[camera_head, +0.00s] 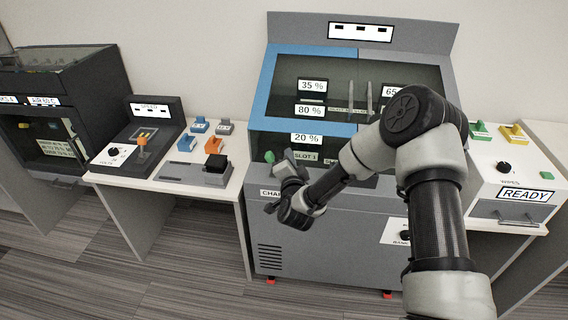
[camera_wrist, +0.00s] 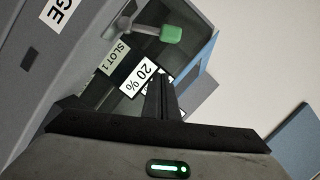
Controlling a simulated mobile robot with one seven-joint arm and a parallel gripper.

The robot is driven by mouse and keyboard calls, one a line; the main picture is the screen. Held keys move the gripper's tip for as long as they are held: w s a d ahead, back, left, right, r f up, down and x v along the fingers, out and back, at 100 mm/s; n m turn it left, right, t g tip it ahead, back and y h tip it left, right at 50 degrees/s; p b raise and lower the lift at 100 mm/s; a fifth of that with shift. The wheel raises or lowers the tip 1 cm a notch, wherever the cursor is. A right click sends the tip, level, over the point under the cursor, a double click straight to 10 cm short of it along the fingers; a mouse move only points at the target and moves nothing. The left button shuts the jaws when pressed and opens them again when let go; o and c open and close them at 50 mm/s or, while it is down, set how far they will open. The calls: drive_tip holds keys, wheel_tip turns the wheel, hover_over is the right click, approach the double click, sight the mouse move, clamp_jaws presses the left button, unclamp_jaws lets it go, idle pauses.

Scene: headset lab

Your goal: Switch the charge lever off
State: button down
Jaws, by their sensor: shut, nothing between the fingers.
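The charge lever has a green knob (camera_wrist: 171,33) on a short metal stem, at the top of the wrist view. The knob also shows in the head view (camera_head: 269,157), at the left front of the grey and blue charging cabinet (camera_head: 262,95). The partly hidden charge label (camera_head: 270,193) is below it. My gripper (camera_wrist: 160,82) is shut and empty, its fingers pointing toward the cabinet. In the wrist view the fingertips are apart from the knob, below it in the picture. In the head view my gripper is just right of the knob, its fingertips hard to make out.
The cabinet's slot 1 label (camera_wrist: 117,55) and a 20 % sign (camera_wrist: 139,76) are near my fingers. A white table (camera_head: 145,180) with small blue and orange parts stands left. A station with a READY sign (camera_head: 527,194) stands right. Floor is clear at front left.

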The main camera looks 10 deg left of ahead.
drive_tip(key=f+v, duration=0.1)
drive_tip(key=v, duration=0.8)
drive_tip(key=shift+a+r, duration=0.15)
drive_tip(key=shift+r, duration=0.2)
drive_tip(key=shift+s, duration=0.1)
drive_tip(key=s+d+r+n+g, duration=0.3)
drive_tip(key=d+r+n, duration=0.15)
drive_tip(key=r, duration=0.35)
drive_tip(key=s+d+r+n+g, duration=0.25)
drive_tip(key=d+r+n, duration=0.2)
drive_tip(key=r, duration=0.25)
drive_tip(key=s+d+r+g+h, duration=0.1)
drive_tip(key=s+d+r+g, duration=0.2)
drive_tip(key=s, duration=0.5)
drive_tip(key=s+d+r+h, duration=0.15)
drive_tip(key=s+d, duration=0.25)
drive_tip(key=s, duration=0.4)
drive_tip(key=s+d+r+g, duration=0.2)
drive_tip(key=s+d+r, duration=0.15)
drive_tip(key=s, duration=0.35)
wheel_tip(320, 180, up, 17)
drive_tip(key=s+p, duration=0.1)
drive_tip(key=p, duration=1.7)
drive_tip(key=shift+s+d+n, duration=0.2)
drive_tip(key=shift+s+n, duration=0.05)
drive_tip(key=shift+n, duration=0.05)
drive_tip(key=shift+f, duration=0.1)
